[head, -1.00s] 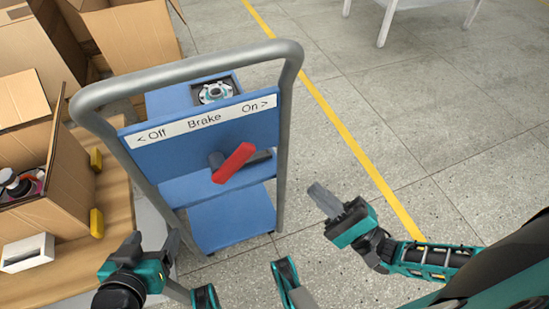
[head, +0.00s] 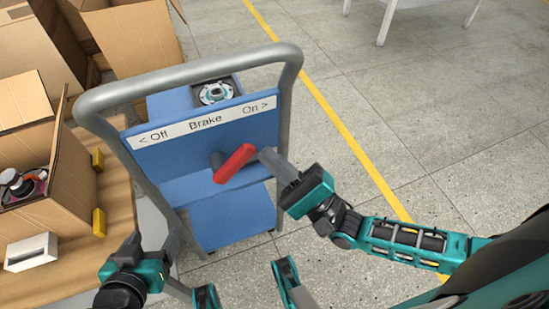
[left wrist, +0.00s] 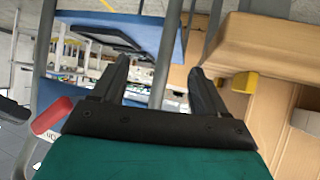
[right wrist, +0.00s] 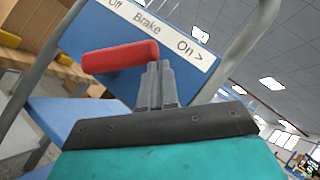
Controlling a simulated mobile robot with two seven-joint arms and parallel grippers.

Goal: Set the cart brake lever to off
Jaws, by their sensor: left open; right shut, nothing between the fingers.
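The red brake lever (head: 234,163) sits on the blue cart panel (head: 230,135), under the label strip (head: 204,123) reading Off at left, Brake, and On at right. Its red grip slants up to the right in the head view. My right gripper (head: 270,158) is shut and empty, just right of the lever. In the right wrist view its closed fingertips (right wrist: 158,72) are at the right end of the red grip (right wrist: 120,57); whether they touch I cannot tell. My left gripper (left wrist: 158,75) is open and empty, left of the cart; the lever (left wrist: 52,115) shows at its left.
The grey cart handle (head: 190,72) frames the panel. A wooden table (head: 120,200) with an open cardboard box (head: 70,175) and a small white box (head: 31,252) stands at left. The floor right of the cart is clear.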

